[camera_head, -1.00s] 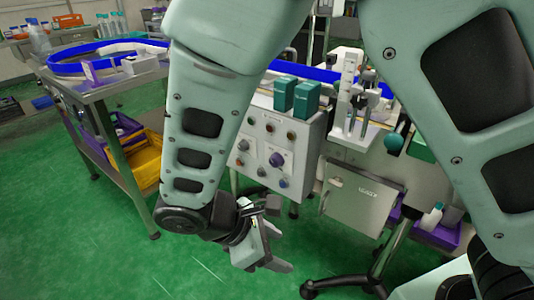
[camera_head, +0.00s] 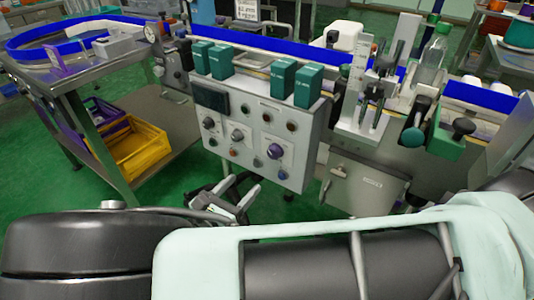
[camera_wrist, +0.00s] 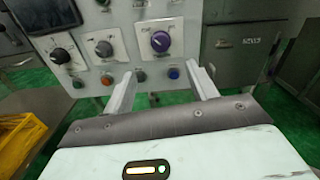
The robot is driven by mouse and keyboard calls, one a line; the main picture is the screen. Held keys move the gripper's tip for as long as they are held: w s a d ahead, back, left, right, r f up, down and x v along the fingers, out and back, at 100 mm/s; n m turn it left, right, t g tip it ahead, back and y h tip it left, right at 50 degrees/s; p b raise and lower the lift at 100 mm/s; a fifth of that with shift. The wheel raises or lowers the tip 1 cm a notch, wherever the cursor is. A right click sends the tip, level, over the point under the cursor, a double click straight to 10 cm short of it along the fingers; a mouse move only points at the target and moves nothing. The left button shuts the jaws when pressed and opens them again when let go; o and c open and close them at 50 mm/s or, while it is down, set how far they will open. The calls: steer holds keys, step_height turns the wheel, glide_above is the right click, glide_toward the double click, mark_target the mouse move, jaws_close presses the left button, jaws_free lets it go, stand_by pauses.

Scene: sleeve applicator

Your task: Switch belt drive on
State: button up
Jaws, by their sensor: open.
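The control panel (camera_head: 225,133) is a light grey box with a dark screen, several knobs and several coloured buttons. A purple rotary knob (camera_head: 275,151) sits at its right side; it also shows in the wrist view (camera_wrist: 160,41) on a white plate, its labels too small to read surely. Black knobs are to its left, one of them (camera_wrist: 103,48) nearest. My gripper (camera_head: 232,196) is open and empty, below and in front of the panel. In the wrist view, its two fingers (camera_wrist: 163,86) point up toward the panel, below the purple knob and apart from it.
Green boxes (camera_head: 308,85) stand on top of the panel. A metal cabinet (camera_head: 362,185) is at its right. A steel table (camera_head: 70,75) with a yellow crate (camera_head: 137,149) is at left. A blue-edged conveyor (camera_head: 290,46) runs behind.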

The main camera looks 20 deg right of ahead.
mark_target(272, 154)
steer(key=x, duration=1.3)
steer(key=c, duration=1)
